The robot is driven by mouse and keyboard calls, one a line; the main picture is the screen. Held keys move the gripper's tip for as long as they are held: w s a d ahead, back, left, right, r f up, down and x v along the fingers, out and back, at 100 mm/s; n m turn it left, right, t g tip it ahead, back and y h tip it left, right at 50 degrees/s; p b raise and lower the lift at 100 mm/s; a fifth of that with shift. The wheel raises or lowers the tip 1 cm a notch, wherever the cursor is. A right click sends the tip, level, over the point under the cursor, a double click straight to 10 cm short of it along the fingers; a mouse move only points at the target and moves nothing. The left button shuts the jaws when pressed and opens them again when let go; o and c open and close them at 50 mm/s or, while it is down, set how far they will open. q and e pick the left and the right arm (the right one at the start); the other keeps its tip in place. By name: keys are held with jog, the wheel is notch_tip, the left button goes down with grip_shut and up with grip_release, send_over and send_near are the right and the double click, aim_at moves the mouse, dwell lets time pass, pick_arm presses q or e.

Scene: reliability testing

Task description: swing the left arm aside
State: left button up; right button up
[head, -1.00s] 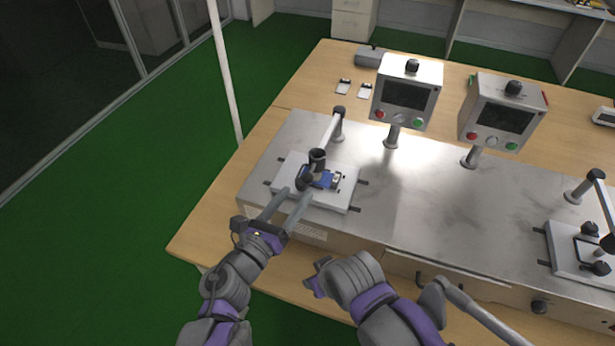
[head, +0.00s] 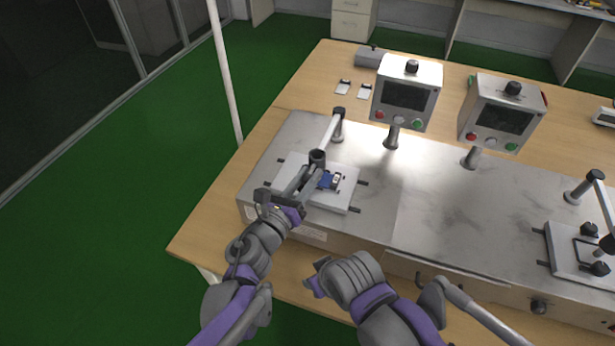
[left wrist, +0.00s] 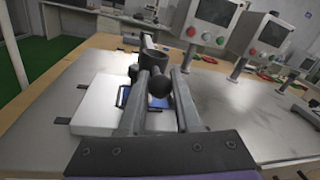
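The left station's swing arm (head: 330,128) is a pale bar on a post. Its outer end has a dark cylinder (head: 317,157) above a white plate (head: 335,200). In the left wrist view the bar (left wrist: 148,42), the cylinder (left wrist: 153,60) and a round dark knob (left wrist: 158,84) show. A blue device (head: 326,181) lies on the plate under the arm's end, partly hidden. My left gripper (head: 311,176) is open at the knob; in the left wrist view its fingers (left wrist: 158,76) stand either side of it. I cannot tell if they touch it. My right gripper is not seen clearly.
Two control boxes (head: 407,92) (head: 500,113) on posts stand behind the metal bench top (head: 430,190). A second station's arm (head: 604,205) is at the far right. Small cards (head: 344,87) and a grey box (head: 370,57) lie on the wooden table. The bench top's middle is clear.

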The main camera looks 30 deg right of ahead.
pick_arm(q)
grip_shut()
dwell(1.0)
